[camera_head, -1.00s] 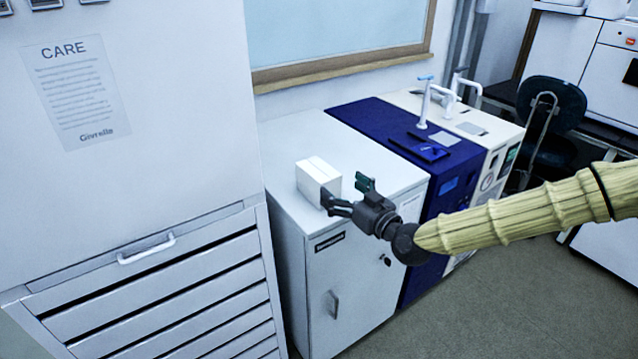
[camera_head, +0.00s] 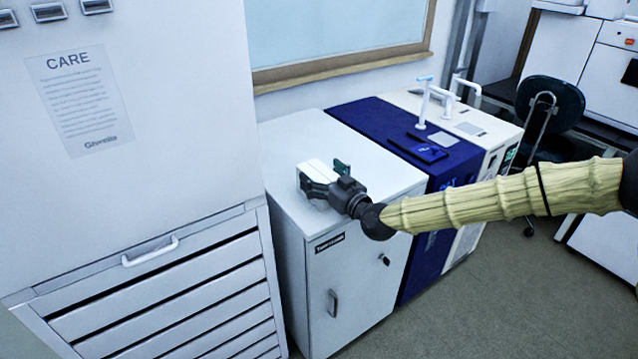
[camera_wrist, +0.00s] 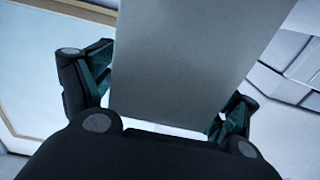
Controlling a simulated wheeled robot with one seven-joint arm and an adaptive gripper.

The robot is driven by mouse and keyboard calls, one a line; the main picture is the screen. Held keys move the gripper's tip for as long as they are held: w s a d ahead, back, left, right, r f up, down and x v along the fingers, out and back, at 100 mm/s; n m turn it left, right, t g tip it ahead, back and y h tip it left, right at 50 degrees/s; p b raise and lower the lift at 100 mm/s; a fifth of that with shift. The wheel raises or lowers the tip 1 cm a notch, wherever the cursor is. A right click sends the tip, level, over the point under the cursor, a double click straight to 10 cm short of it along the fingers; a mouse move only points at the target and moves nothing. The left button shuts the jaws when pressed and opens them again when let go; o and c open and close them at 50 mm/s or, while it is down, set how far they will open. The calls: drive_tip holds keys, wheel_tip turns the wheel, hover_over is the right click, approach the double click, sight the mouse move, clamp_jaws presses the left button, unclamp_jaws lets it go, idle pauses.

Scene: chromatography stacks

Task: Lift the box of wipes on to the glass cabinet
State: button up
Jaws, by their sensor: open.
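The box of wipes, a small plain white box (camera_head: 315,169), sits on top of a low white cabinet (camera_head: 290,140) and is partly hidden by my gripper (camera_head: 323,175). My gripper is open, with one finger on each side of the box. In the wrist view the box's pale grey face (camera_wrist: 195,60) fills the space between the two dark green fingers. A gap shows at the left finger; contact at the right finger is unclear. I cannot tell which unit is the glass cabinet; the low cabinet's label is too small to read.
A tall white unit with a CARE notice (camera_head: 85,98) and slatted drawers stands close at left. A dark blue unit (camera_head: 365,112) and a white unit with taps (camera_head: 490,128) adjoin at right. A framed window (camera_head: 330,35) is behind. The low cabinet's top is otherwise clear.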

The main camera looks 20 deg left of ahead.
drive_tip(key=c, duration=1.1)
drive_tip(key=shift+r, duration=0.15)
